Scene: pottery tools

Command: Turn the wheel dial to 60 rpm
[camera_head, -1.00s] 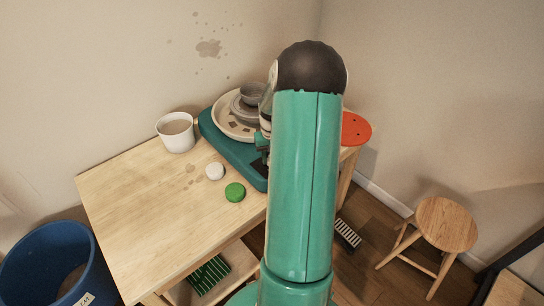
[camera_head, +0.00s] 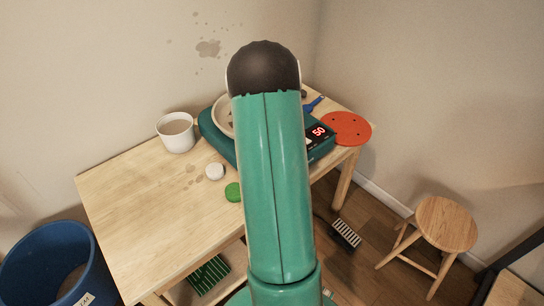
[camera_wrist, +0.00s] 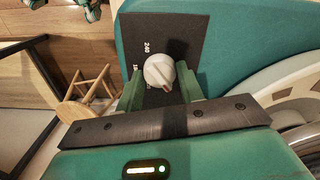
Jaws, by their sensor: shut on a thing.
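The wheel dial (camera_wrist: 158,70) is a pale round knob with a raised grip on a dark panel (camera_wrist: 185,30) of the green pottery wheel (camera_wrist: 240,45). Numbers are printed beside it, with "240" readable. My gripper (camera_wrist: 160,84) has its green fingers on both sides of the dial and is shut on it. In the head view, the wheel's red display (camera_head: 318,131) reads 50. The wheel's green body (camera_head: 216,130) is partly hidden behind my arm there, as are the dial and my gripper.
A white cup (camera_head: 177,132), a white round piece (camera_head: 214,171) and a green round piece (camera_head: 233,192) are on the wooden table (camera_head: 140,210). A red disc (camera_head: 347,128) lies right of the display. A stool (camera_head: 446,222) and a blue bin (camera_head: 48,262) stand on the floor.

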